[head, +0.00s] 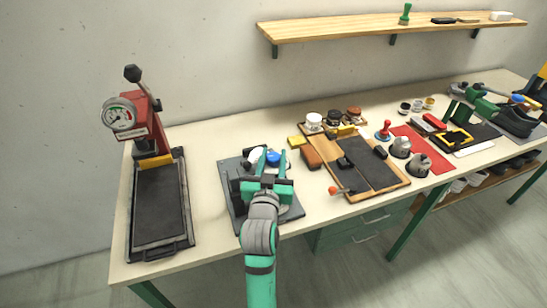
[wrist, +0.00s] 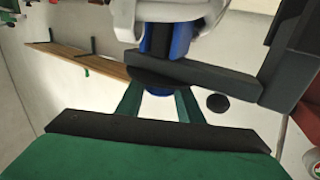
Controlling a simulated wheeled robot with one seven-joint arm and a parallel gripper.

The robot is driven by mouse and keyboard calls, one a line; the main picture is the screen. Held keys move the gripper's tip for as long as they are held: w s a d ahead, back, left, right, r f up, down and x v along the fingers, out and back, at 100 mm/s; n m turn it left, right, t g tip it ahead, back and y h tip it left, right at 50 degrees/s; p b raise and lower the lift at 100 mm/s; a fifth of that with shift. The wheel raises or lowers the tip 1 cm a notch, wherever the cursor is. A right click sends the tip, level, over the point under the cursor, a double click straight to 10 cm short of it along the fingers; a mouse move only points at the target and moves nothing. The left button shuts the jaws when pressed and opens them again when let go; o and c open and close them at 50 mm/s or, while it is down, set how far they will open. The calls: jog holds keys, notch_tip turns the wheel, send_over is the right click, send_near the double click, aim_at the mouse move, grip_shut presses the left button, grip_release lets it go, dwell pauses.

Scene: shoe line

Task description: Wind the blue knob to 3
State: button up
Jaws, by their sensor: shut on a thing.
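The blue knob (head: 273,158) is on a fixture with a dark grey base plate (head: 291,212) at the left middle of the bench. My gripper (head: 272,162) reaches over this fixture, with its green fingers on either side of the knob. In the wrist view, my gripper's fingers (wrist: 158,104) close on the blue knob (wrist: 158,93), which shows between them under a dark round part. A white rounded form (wrist: 180,12) and a dark grey bar (wrist: 205,76) of the fixture are just beyond. No numbers or pointer on the knob can be read.
A red press with a gauge (head: 119,115) and a black tray (head: 160,213) stands to the left. To the right are a wooden-framed board (head: 392,186), several small pots, a red mat (head: 438,160) and grey domed parts. A wooden shelf (head: 340,27) hangs behind.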

jog(key=shift+m+g+h, duration=0.3)
jog(key=shift+m+h, duration=0.7)
jog(key=shift+h, duration=0.5)
jog(key=shift+f+m+g+h, duration=0.1)
jog(key=shift+m+g+h, duration=0.25)
jog(key=shift+h, duration=0.25)
jog(key=o, duration=1.1)
jog(key=shift+c, duration=0.2)
jog(key=shift+n+t+y, duration=0.45)
jog(key=shift+n+y, duration=0.3)
jog(key=shift+y, duration=0.45)
jog(key=shift+d+n+y, duration=0.1)
jog(key=shift+n+y, duration=0.5)
jog(key=shift+y, duration=0.3)
jog(key=shift+n+t+y, duration=0.3)
jog(key=shift+n+y, duration=0.4)
jog(key=shift+y, duration=0.4)
jog(key=shift+n+y, duration=0.9)
jog(key=shift+y, duration=0.6)
